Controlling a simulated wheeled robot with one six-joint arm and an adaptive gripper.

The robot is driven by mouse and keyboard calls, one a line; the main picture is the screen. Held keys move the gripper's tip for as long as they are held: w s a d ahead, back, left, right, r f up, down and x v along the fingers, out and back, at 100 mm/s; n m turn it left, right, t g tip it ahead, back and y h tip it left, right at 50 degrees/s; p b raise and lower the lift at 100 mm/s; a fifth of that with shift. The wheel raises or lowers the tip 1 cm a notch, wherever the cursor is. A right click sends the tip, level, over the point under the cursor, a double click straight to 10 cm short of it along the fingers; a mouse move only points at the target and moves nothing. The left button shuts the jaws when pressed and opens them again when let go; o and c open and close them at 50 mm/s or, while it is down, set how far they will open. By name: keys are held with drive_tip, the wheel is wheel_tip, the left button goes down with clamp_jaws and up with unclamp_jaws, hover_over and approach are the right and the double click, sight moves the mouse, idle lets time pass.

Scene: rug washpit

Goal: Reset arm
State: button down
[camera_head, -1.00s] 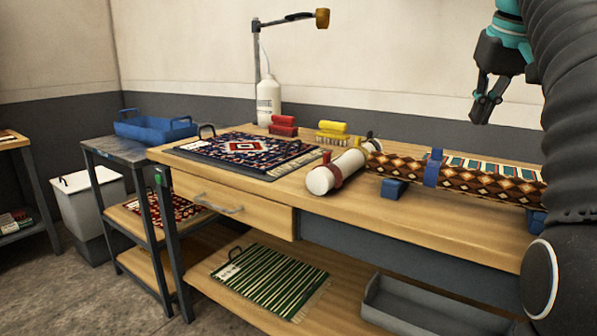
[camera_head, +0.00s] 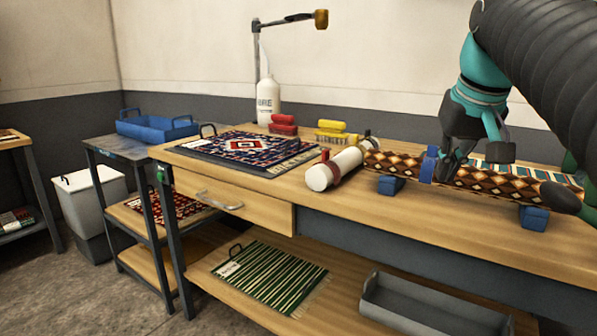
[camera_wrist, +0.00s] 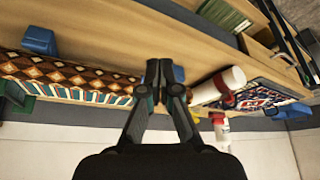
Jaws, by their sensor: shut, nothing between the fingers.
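The rug roll (camera_wrist: 70,80) lies to the left of the fingers there, and a white roll with a red strap (camera_wrist: 222,86) lies to the right. Whether the fingers touch the rug roll or its blue strap cannot be told.
The rug roll rests on blue blocks (camera_head: 391,185). A flat patterned rug (camera_head: 248,147), brushes (camera_head: 283,124), a white bottle (camera_head: 268,102) and a lamp (camera_head: 290,19) occupy the bench's left and back. A grey tray (camera_head: 430,305) and green rug (camera_head: 270,275) lie on the lower shelf.

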drive_tip(key=s+a+f, duration=0.2)
drive_tip(key=s+f, duration=0.3)
drive_tip(key=f, duration=0.4)
drive_tip(key=s+a+f, duration=0.3)
drive_tip(key=s+f, duration=0.2)
drive_tip(key=f, duration=0.4)
drive_tip(key=s+a+f, duration=0.2)
drive_tip(key=s+f, duration=0.3)
drive_tip(key=f, duration=0.4)
drive_tip(key=shift+s+a+n+t, duration=0.3)
drive_tip(key=shift+s+n, duration=0.1)
